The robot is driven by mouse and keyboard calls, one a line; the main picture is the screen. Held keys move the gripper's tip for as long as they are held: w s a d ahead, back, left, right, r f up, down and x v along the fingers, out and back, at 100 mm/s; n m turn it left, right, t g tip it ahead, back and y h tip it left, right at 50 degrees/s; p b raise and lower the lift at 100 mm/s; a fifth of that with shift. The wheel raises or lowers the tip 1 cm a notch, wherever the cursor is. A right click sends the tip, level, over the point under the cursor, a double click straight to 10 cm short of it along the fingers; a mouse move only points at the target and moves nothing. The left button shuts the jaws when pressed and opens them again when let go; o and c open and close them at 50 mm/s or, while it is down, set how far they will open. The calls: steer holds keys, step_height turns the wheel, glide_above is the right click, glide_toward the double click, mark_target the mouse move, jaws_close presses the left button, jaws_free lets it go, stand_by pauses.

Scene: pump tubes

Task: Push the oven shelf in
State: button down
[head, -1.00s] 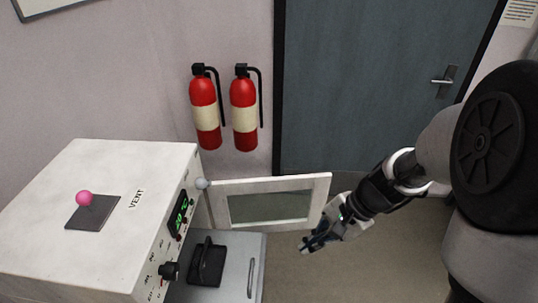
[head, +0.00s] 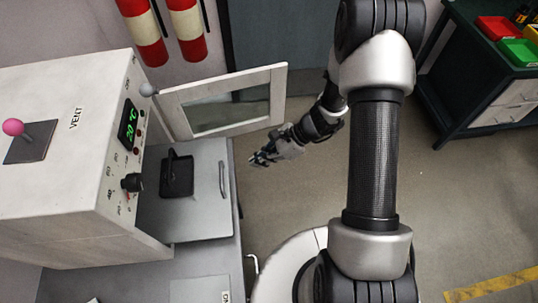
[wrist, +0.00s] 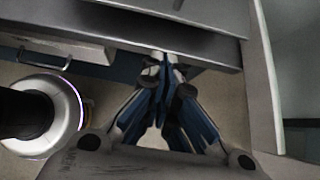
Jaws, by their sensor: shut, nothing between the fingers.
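The oven (head: 60,130) is a white box marked VENT at the left of the head view, with a green display and knobs on its front. Its windowed door (head: 272,90) stands open. The grey oven shelf (head: 208,215) sticks out of the front, with a bar handle (head: 222,182) near its outer edge. A black item (head: 177,175) sits on the shelf. My gripper (head: 256,161) is shut and empty, just right of the shelf's outer edge and apart from the handle in the head view. In the wrist view my fingertips (wrist: 165,60) are close to a grey front edge (wrist: 120,32).
The open door also shows at the right of the wrist view (wrist: 262,90), beside my gripper. A dark workbench (head: 480,85) with red and green bins stands at the right. The floor between is clear.

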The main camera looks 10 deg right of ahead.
steer(key=a+f+b, duration=0.1)
steer(key=a+f, duration=0.1)
steer(key=a, duration=0.4)
steer(key=shift+w+b, duration=0.25)
steer(key=shift+b, duration=0.1)
steer(key=shift+a, duration=0.1)
